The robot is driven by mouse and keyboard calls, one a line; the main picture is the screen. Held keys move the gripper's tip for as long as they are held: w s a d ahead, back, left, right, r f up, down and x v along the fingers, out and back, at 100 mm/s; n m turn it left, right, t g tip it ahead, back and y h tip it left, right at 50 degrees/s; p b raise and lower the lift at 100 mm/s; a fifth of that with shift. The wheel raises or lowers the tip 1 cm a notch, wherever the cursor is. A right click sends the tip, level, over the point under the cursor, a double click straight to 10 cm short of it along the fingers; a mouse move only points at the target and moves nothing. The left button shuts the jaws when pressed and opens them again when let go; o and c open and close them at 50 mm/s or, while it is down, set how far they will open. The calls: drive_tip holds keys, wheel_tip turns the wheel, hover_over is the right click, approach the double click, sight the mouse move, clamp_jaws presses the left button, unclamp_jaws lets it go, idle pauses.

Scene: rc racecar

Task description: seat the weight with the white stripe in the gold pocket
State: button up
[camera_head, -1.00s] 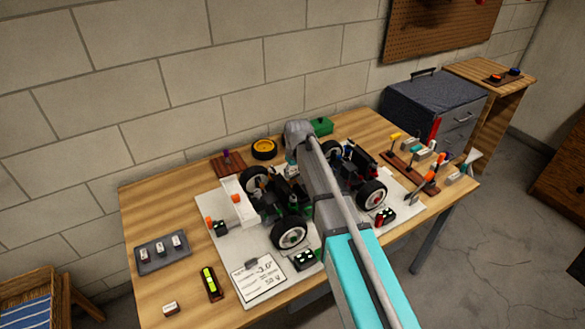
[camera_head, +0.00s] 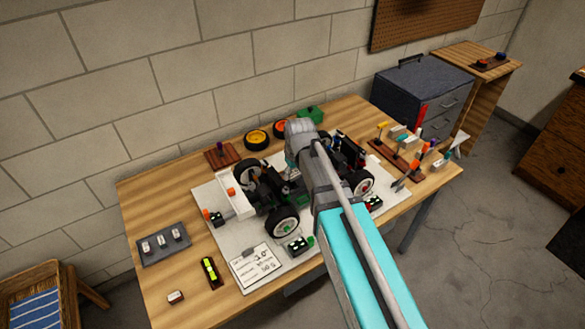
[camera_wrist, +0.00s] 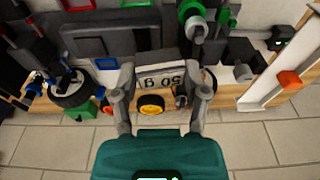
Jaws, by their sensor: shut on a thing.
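My gripper (camera_wrist: 163,84) is shut on a weight (camera_wrist: 160,79) in the wrist view. The face in view is pale and marked "50 g"; I cannot make out a white stripe on it. The held weight is above the racecar's chassis (camera_wrist: 120,42). A red-edged outline (camera_wrist: 75,5) and a green-edged outline (camera_wrist: 136,3) show on the chassis. I cannot pick out a gold pocket. In the head view, my arm covers the middle of the car (camera_head: 268,200) and hides the gripper and weight.
A grey tray (camera_head: 146,256) with several small weights is at the table's left. One more small block (camera_head: 176,297) lies near the front edge. Tool racks (camera_head: 392,160) stand at right.

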drive_tip(key=shift+d, duration=0.15)
idle(0.6)
drive_tip(key=shift+w+d, duration=0.2)
drive_tip(key=shift+d, duration=0.35)
drive_tip(key=shift+s, duration=0.1)
